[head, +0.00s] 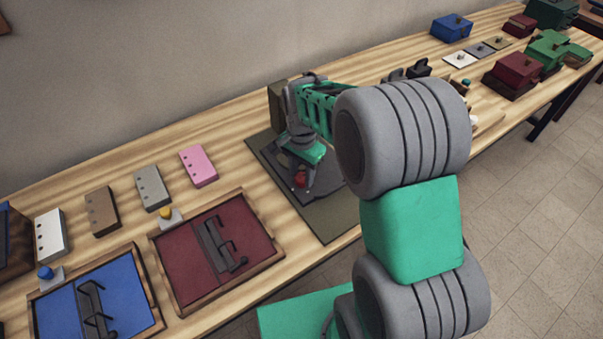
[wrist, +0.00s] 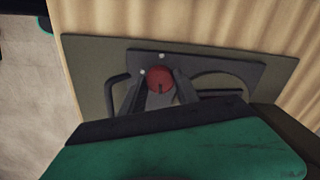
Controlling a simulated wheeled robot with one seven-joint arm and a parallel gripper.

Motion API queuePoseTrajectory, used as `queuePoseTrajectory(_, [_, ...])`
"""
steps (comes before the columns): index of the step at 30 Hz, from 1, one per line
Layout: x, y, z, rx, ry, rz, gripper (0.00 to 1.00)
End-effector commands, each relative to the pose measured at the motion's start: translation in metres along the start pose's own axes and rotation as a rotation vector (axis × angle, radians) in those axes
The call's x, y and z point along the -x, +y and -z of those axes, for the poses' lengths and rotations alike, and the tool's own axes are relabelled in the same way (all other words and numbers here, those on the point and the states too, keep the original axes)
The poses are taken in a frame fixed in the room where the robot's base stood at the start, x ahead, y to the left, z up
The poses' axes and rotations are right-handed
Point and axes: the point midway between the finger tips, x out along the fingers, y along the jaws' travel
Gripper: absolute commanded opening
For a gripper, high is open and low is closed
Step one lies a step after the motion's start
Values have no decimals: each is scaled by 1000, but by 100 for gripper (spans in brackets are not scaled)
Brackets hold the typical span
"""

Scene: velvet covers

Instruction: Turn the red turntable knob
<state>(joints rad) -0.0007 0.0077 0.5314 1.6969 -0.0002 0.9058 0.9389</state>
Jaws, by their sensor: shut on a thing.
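The red turntable knob (wrist: 160,77) shows in the middle of the wrist view, between the two dark fingers of my gripper (wrist: 161,88). My gripper is shut on the knob. In the head view the knob (head: 300,179) is a small red spot just below my gripper (head: 301,172). The knob sits on a dark grey plate (wrist: 215,62) with a curved cut-out. That plate lies on an olive-grey mat (head: 325,222) on the wooden table. My gripper's wrist hides part of the plate.
A red panel (head: 190,262) and a blue panel (head: 125,290) in wooden frames lie at the left. Pink (head: 198,165), grey (head: 152,188), brown and white binders lie behind them. Red, green and blue boxes stand at the far right. The table's front edge is close to the mat.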

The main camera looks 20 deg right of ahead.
Motion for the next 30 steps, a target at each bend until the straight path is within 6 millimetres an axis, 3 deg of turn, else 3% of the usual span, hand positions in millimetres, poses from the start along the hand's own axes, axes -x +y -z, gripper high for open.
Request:
queuePoseTrajectory(9, [1, -1, 1, -109, 2, 2, 0])
queuePoseTrajectory(23, [1, -1, 1, -124, 2, 2, 0])
queuePoseTrajectory(24, [1, -1, 1, -124, 2, 2, 38])
queuePoseTrajectory(30, [1, 0, 0, -123, 1, 1, 55])
